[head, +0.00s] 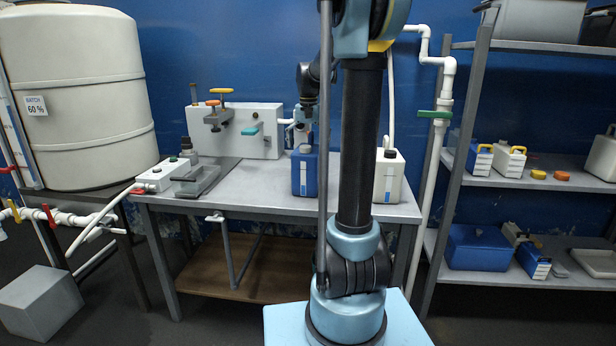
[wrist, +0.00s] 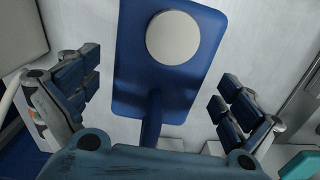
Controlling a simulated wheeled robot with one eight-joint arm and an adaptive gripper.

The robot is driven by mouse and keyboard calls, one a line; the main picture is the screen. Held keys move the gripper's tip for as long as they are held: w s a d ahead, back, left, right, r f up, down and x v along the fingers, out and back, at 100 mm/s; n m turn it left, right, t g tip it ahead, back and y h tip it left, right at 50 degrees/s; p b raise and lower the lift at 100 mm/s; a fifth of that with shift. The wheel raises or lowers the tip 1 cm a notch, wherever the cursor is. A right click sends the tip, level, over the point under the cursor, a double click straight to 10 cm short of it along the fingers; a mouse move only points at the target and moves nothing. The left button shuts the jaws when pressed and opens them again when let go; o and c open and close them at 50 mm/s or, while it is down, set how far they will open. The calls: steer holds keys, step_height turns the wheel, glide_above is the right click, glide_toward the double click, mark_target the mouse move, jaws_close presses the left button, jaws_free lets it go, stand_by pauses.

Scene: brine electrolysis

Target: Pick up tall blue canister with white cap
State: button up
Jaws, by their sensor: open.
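The tall blue canister (head: 304,174) stands upright on the grey workbench, just left of my arm in the head view. It has a pale cap (head: 305,148). In the wrist view its blue top (wrist: 128,70) and round white cap (wrist: 173,37) are seen from above, in the upper middle. My gripper (head: 304,128) is above the canister in the head view, partly hidden by my arm. In the wrist view my gripper (wrist: 155,98) is open, with one finger at each side of the canister and visible gaps between. It holds nothing.
A white canister (head: 388,176) stands to the right behind my arm. A white panel (head: 262,132) with clamps and a teal handle stands at the bench's back left. A control box (head: 160,176) is at the front left. Shelves (head: 540,178) are at right.

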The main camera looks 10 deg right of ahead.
steer(key=shift+f, duration=0.8)
steer(key=shift+s, duration=0.1)
steer(key=c, duration=2)
steer(key=shift+r, duration=0.1)
